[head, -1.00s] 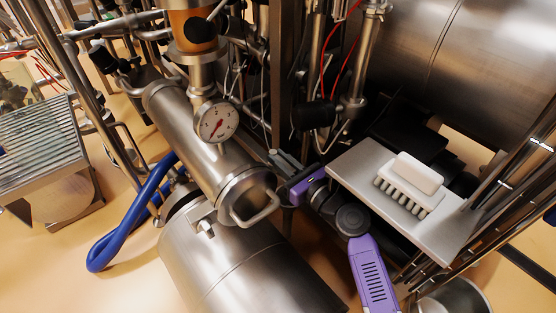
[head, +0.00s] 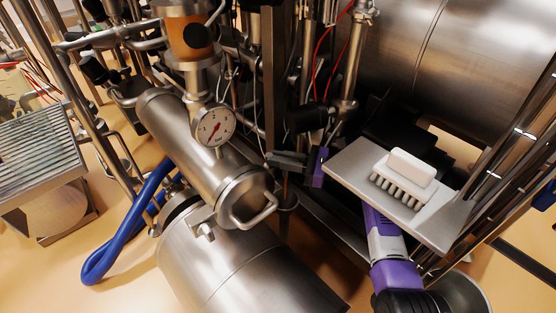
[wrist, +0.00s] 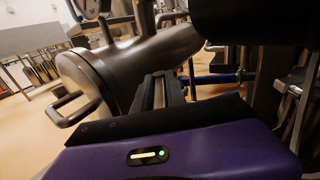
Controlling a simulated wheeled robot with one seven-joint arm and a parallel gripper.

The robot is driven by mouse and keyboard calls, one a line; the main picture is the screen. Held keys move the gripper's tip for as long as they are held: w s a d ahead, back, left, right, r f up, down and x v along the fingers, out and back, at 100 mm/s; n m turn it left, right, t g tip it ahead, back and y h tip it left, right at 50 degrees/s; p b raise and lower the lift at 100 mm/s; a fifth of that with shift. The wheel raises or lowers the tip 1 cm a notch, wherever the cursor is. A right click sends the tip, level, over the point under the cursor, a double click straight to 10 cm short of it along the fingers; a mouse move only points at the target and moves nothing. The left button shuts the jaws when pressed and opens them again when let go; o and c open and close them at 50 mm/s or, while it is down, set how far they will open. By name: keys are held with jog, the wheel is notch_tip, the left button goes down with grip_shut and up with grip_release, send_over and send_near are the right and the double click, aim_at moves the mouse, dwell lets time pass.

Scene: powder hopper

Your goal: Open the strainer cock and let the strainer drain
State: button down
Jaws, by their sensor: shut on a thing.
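The strainer (head: 195,140) is a tilted steel cylinder with a dial gauge (head: 215,125) on it and a looped handle (head: 262,212) on its end cap. It also shows in the wrist view (wrist: 150,60). My gripper (head: 272,160) is beside the strainer's right side, its dark fingers shut close together; they also show in the wrist view (wrist: 162,90). They hold something small that the fingers hide, apparently the strainer cock's handle. I cannot see the cock's outlet or any flow.
A steel shelf with a white brush (head: 405,178) is close to my arm on the right. A steel vessel (head: 235,270) lies below the strainer, with a blue hose (head: 125,232) to its left. Upright pipes and a post crowd behind my gripper.

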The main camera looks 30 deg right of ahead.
jog(key=shift+f+n+g+y, duration=0.1)
jog(key=shift+n+g+y, duration=0.3)
jog(key=shift+g, duration=0.1)
jog(key=c, duration=1.4)
grip_release()
jog(key=shift+o, duration=0.2)
jog(key=shift+m+t+h, duration=0.3)
jog(key=shift+t, duration=0.1)
